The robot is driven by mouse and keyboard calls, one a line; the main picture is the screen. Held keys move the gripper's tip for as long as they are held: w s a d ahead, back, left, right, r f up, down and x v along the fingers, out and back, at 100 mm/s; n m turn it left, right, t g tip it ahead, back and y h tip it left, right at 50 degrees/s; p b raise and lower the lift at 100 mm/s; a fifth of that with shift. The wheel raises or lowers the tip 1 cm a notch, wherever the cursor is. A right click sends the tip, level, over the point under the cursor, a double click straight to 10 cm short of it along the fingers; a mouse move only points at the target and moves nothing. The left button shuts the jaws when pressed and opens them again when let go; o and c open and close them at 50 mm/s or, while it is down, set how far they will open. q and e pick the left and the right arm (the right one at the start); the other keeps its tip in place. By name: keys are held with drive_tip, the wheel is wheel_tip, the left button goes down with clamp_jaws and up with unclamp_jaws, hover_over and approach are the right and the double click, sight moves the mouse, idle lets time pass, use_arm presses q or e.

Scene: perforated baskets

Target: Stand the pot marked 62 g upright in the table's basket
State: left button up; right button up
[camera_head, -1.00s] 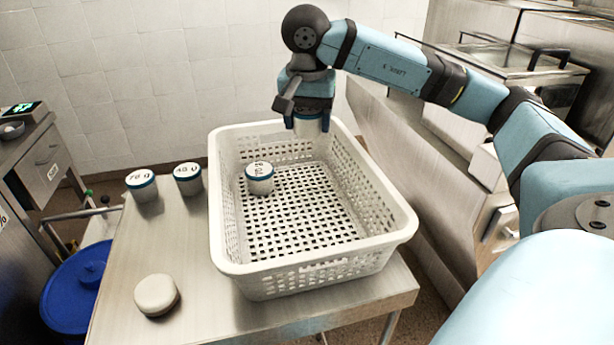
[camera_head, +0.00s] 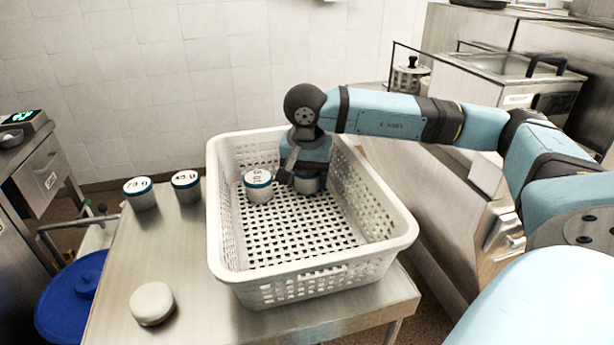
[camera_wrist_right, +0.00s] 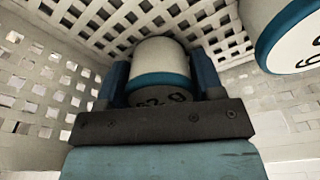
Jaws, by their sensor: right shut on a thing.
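The pot marked 62 g (camera_wrist_right: 160,58) is white with a blue band, and its label faces my palm in the right wrist view. My right gripper (camera_wrist_right: 160,75) is shut on it, a finger on each side. In the head view my right gripper (camera_head: 308,178) points down inside the basket (camera_head: 222,262), near its back, and the pot's lower part (camera_head: 308,186) shows below it. The pot looks upright, low by the basket floor; I cannot tell whether it touches. My left gripper is not in view.
Another pot (camera_head: 257,187) stands in the basket just left of the gripper. Pots marked 78 g (camera_head: 144,200) and 48 g (camera_head: 187,191) stand on the table left of the basket. A pale round object (camera_head: 151,303) lies at the table's front left. The basket's front floor is clear.

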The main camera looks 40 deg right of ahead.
sight(306, 172)
drive_tip(key=shift+f, duration=0.15)
drive_tip(key=o, duration=0.9)
drive_tip(key=r, duration=0.8)
drive_tip(key=a+r+p, duration=0.1)
drive_tip(key=r, duration=0.3)
drive_tip(key=shift+s+a+r, duration=0.1)
drive_tip(key=shift+s+r, duration=0.05)
drive_tip(key=shift+s, duration=0.25)
